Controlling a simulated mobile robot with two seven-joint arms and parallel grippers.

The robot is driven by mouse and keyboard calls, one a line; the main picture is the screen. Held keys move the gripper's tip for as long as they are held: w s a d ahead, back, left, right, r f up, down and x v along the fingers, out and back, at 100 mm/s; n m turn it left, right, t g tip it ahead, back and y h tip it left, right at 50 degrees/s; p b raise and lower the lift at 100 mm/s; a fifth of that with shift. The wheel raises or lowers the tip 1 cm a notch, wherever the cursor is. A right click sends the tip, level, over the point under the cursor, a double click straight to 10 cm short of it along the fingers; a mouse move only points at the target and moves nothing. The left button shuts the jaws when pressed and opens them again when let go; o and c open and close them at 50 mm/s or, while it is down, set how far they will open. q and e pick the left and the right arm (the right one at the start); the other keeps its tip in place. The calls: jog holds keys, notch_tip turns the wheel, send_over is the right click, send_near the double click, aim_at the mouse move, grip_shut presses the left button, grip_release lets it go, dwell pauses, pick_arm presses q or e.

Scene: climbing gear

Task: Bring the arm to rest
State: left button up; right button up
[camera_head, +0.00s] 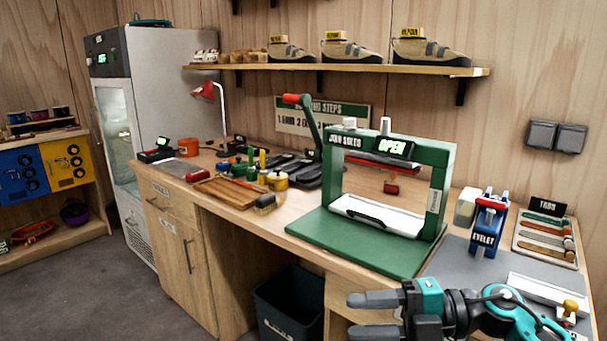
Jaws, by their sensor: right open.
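My right gripper (372,315) is at the bottom right, its two dark fingers pointing left and spread apart with nothing between them. It is in front of the workbench's front edge (318,262), near the green press. My right arm, dark with teal parts, comes in from the lower right corner. My left gripper is not in view.
A green press (440,190) marked OPEN stands on the bench. To its right are a blue eyelet tool (487,226) and a tray of tabs (520,246). A dark bin (290,302) stands below the bench. Open floor (90,290) lies at the left.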

jog(key=s+d+f+m+t+h, duration=0.2)
jog(key=s+f+m+t+h, duration=0.1)
jog(key=f+m, duration=0.4)
jog(key=s+d+f+m+t+h+p, duration=0.1)
jog(key=s+d+f+m+t+h, duration=0.2)
jog(key=m, duration=0.9)
jog(key=s+d+f+m+t+h+p, duration=0.1)
jog(key=s+d+f+m+t+h, duration=0.1)
jog(key=s+f+m+h, duration=0.6)
notch_tip(320, 180, down, 5)
jog(key=shift+s+d+r+m+t, duration=0.15)
jog(key=shift+m+t, duration=0.25)
jog(key=shift+m, duration=0.4)
